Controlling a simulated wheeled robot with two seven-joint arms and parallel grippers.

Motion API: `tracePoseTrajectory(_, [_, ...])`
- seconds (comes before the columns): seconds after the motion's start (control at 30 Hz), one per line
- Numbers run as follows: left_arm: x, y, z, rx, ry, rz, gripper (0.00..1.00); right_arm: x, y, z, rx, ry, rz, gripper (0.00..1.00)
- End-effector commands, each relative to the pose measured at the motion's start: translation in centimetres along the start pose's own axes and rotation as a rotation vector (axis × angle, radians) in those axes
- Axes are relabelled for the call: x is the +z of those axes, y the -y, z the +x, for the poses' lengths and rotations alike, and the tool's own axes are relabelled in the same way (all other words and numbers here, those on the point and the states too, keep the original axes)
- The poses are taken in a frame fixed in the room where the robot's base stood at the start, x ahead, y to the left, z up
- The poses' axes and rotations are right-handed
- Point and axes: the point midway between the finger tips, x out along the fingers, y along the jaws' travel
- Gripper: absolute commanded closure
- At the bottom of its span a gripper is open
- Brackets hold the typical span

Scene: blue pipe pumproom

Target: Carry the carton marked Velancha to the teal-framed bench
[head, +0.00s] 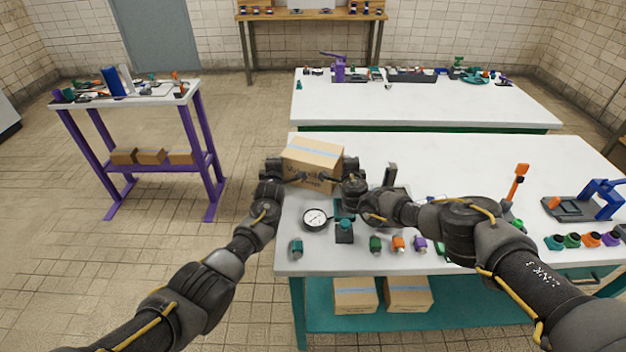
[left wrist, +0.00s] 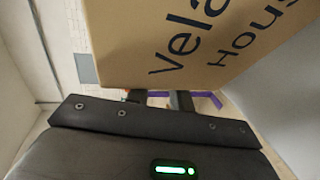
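The brown carton (head: 313,160) with a pale blue tape strip is at the far left corner of the near bench. Its printed side reads "Vela…" and "Hous…" in the left wrist view (left wrist: 200,45). The near bench has a white top (head: 460,165) and a teal frame and shelf. My left gripper (head: 298,177) is at the carton's left near side and my right gripper (head: 328,178) at its right near side. Both are close against the carton; their finger gaps are unclear. I cannot tell whether the carton rests on the bench top or is just above it.
A gauge (head: 315,219), small coloured fittings (head: 398,243) and a blue clamp (head: 600,198) are on the near bench. Two cartons (head: 380,295) sit on its shelf. A purple-framed bench (head: 190,93) stands left. The near bench's back middle is clear.

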Motion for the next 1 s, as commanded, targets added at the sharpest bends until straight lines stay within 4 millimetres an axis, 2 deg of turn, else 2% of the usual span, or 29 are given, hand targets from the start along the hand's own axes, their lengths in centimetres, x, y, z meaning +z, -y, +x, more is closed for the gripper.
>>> tracePoseTrajectory(0.03, [0.3, -0.3, -0.1, 0.005, 0.013, 0.001, 0.78, 0.6, -0.1, -0.2, 0.003, 0.018, 0.002, 0.78])
tracePoseTrajectory(0.17, [-0.4, -0.3, -0.1, 0.003, 0.01, 0.0, 0.78, -0.2, 0.0, -0.2, 0.001, 0.015, 0.002, 0.78])
tracePoseTrajectory(0.33, [-0.7, -0.1, -0.1, 0.001, 0.005, -0.001, 0.56, -0.5, 0.1, -0.1, 0.0, 0.008, 0.002, 0.78])
tracePoseTrajectory(0.5, [-0.9, -0.1, -0.1, 0.0, 0.002, -0.001, 0.56, -0.7, 0.1, -0.1, 0.0, 0.005, 0.001, 0.57])
tracePoseTrajectory(0.83, [-1.0, 0.0, -0.1, -0.001, 0.0, -0.001, 0.56, -0.8, 0.1, -0.1, 0.0, 0.002, 0.001, 0.56])
tracePoseTrajectory(1.0, [-0.9, 0.1, -1.0, 0.0, 0.0, -0.003, 0.56, -0.9, 0.1, -0.1, -0.001, 0.001, 0.001, 0.56])
